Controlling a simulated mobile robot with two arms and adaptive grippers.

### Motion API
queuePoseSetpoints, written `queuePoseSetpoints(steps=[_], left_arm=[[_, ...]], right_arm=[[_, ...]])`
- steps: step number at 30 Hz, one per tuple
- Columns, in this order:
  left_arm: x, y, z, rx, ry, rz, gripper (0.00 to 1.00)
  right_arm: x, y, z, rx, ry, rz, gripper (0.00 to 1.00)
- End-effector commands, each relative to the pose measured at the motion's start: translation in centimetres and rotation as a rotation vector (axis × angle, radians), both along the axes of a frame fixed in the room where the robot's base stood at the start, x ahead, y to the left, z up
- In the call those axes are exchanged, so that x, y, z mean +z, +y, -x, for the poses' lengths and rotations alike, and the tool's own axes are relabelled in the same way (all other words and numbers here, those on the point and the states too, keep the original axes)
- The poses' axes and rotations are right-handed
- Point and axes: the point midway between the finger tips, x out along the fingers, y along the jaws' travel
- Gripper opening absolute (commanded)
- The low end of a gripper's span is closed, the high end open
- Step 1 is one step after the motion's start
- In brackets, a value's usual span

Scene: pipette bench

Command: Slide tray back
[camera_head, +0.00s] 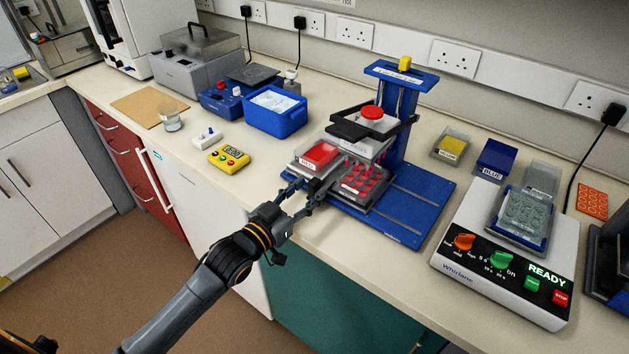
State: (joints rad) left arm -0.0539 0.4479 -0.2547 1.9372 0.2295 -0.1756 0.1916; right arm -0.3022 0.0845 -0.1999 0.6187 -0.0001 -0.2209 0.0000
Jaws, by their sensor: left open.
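The tray (343,203) sits on the blue base of the pipetting stand (408,208), under the stand's head. A red reservoir (320,154) with a label is on its left part, and a well plate with red wells (366,182) is on its right part. A dark handle-like piece (314,187) is at the tray's near left edge. My left gripper (308,197) is open, with its fingertips at this near left edge; whether they touch it I cannot tell. The head with a red knob (372,112) hides part of the tray. My right gripper is not in view.
A blue ice box (276,122), a yellow timer (229,156) and a small white device (207,137) stand left of the stand. A shaker (507,262) showing READY stands at the right. Yellow (451,147) and blue (495,158) reservoirs are behind it.

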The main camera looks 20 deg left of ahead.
Motion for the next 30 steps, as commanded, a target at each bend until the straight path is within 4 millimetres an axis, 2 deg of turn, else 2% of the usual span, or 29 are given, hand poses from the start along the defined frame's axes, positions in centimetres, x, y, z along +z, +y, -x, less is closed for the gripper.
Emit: queuePoseSetpoints(steps=[1, 6, 17, 20, 24, 30], left_arm=[[0.2, -0.3, -0.9, 0.000, -0.001, -0.001, 0.43], [0.1, -0.9, -2.5, 0.001, 0.000, -0.001, 0.43], [0.0, -1.1, -3.0, 0.000, 0.001, -0.001, 0.43], [0.0, -1.1, -3.0, 0.000, 0.001, -0.001, 0.27], [0.0, -1.1, -3.0, 0.000, 0.000, -0.001, 0.00], [0.0, -1.1, -3.0, 0.000, 0.000, 0.000, 0.00]], right_arm=[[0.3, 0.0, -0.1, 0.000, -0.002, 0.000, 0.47], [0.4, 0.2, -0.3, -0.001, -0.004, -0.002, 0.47], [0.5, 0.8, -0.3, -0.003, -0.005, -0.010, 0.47], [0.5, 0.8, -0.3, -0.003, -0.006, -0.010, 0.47], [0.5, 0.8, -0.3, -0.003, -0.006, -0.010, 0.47], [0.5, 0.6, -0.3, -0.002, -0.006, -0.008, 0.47]])
